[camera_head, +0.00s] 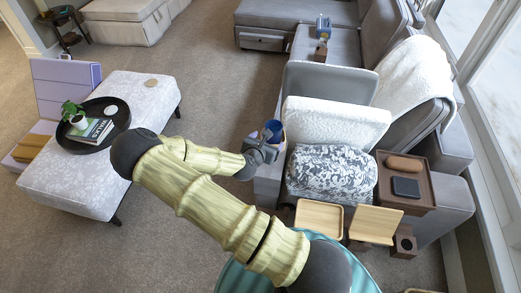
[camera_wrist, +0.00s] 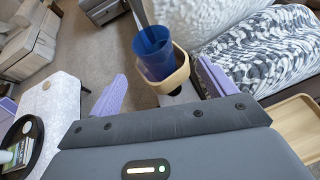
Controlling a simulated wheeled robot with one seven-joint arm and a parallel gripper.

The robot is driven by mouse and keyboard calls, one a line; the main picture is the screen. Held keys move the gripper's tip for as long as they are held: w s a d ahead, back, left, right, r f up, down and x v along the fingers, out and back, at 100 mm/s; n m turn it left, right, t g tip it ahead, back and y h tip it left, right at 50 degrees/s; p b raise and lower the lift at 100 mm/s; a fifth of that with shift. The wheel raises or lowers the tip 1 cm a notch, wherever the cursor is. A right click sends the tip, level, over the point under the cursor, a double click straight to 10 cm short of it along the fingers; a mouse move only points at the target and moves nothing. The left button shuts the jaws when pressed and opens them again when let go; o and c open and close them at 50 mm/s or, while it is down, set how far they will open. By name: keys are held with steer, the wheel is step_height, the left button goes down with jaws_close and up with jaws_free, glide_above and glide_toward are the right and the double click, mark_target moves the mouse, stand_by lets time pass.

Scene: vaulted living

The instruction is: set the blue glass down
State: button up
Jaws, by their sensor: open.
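The blue glass (camera_wrist: 154,54) stands roughly upright between my spread fingers in the wrist view, with a grey stick-like thing rising from it. A tan holder or box (camera_wrist: 181,75) sits right beside and behind it; I cannot tell whether the glass is inside it. In the head view the glass (camera_head: 274,129) shows at the sofa's left arm, just beyond my gripper (camera_head: 262,149). My gripper's two purple fingers (camera_wrist: 160,84) are wide apart, with a visible gap on the left. The glass's base is partly hidden.
The grey sofa arm (camera_head: 266,190) lies below my gripper. A white cushion (camera_head: 335,122) and a patterned cushion (camera_head: 330,173) are close on the right. Wooden trays (camera_head: 319,218) are nearer. A patterned ottoman (camera_head: 60,180) with a black tray (camera_head: 118,112) stands left. Carpet between is clear.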

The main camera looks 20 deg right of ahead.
steer(key=s+a+r+m+g+y, duration=0.3)
steer(key=s+a+m+g+y, duration=0.4)
steer(key=m, duration=0.8)
steer(key=s+a+r+m+y, duration=0.1)
steer(key=s+a+r+m, duration=0.3)
steer(key=s+r+m, duration=0.7)
step_height(320, 180, up, 4)
steer(key=shift+s+f+y, duration=0.2)
steer(key=shift+s+y, duration=0.2)
steer(key=shift+s, duration=0.05)
